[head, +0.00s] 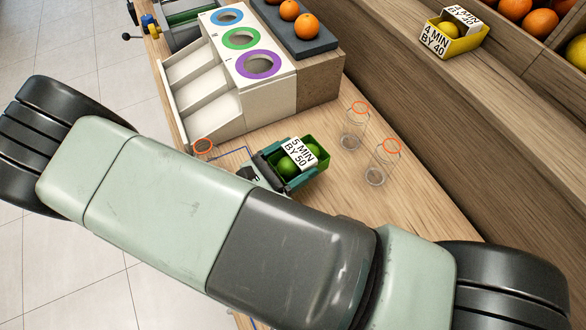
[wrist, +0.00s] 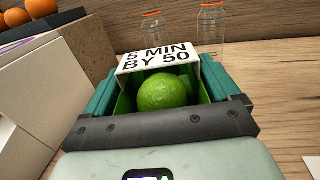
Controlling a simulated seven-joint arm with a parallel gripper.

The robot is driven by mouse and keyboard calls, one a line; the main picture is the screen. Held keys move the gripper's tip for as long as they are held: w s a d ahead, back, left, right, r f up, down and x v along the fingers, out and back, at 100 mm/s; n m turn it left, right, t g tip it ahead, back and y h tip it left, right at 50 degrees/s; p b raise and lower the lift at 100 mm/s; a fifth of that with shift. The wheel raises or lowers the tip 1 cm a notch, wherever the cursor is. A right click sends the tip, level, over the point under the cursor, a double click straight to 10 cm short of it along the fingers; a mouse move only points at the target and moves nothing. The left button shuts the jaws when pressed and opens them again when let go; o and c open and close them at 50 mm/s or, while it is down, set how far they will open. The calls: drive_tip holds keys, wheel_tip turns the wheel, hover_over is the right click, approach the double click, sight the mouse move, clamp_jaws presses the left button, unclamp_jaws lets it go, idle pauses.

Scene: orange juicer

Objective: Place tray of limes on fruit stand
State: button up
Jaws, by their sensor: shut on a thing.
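The green tray of limes (head: 320,162) is over the wooden counter, with limes (head: 287,166) inside and a white "5 MIN BY 50" card (head: 299,153) across it. My gripper (head: 284,175) is shut on the tray, its teal fingers at opposite sides. In the wrist view, the tray (wrist: 204,93) sits between the fingers with one lime (wrist: 165,92) showing in front of the card. I cannot tell whether the tray touches the counter. The wooden fruit stand (head: 490,72) runs along the right, with a yellow tray (head: 463,45) of lemons on its ledge.
Two clear bottles with orange rims, one nearer (head: 376,174) and one farther (head: 353,135), stand right of the tray. A white dispenser with coloured rings (head: 270,95) stands behind left. Oranges (head: 307,26) sit on a dark board. My arm hides the near counter.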

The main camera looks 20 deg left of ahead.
sight(294, 154)
wheel_tip(294, 154, up, 4)
drive_tip(key=shift+r, duration=0.1)
drive_tip(key=shift+w+r, duration=0.2)
drive_tip(key=shift+w, duration=0.05)
drive_tip(key=shift+m+g+h, duration=0.4)
drive_tip(key=shift+m+g, duration=0.1)
drive_tip(key=shift+g, duration=0.1)
drive_tip(key=w+r, duration=0.2)
drive_tip(key=w+d+r, duration=0.1)
drive_tip(key=w+r, duration=0.1)
drive_tip(key=w+d+r, duration=0.1)
drive_tip(key=w+r, duration=0.1)
drive_tip(key=shift+w+d, duration=0.15)
drive_tip(key=shift+w, duration=0.2)
drive_tip(key=w+d+r+m+g+h, duration=0.1)
drive_tip(key=w+d+r, duration=0.5)
drive_tip(key=d+r, duration=0.4)
drive_tip(key=w+d+r+m+g+h, duration=0.1)
drive_tip(key=w+d+r+h, duration=0.1)
drive_tip(key=w+d+r, duration=0.65)
wheel_tip(294, 154, up, 12)
drive_tip(key=d+n+t+y, duration=0.2)
drive_tip(key=n+t+y, duration=0.3)
drive_tip(key=y, duration=0.4)
drive_tip(key=shift+s+d+n+t, duration=0.25)
drive_tip(key=shift+n+t, duration=0.15)
drive_tip(key=shift+n, duration=0.5)
drive_tip(key=shift+a+f, duration=0.15)
drive_tip(key=shift+a, duration=0.1)
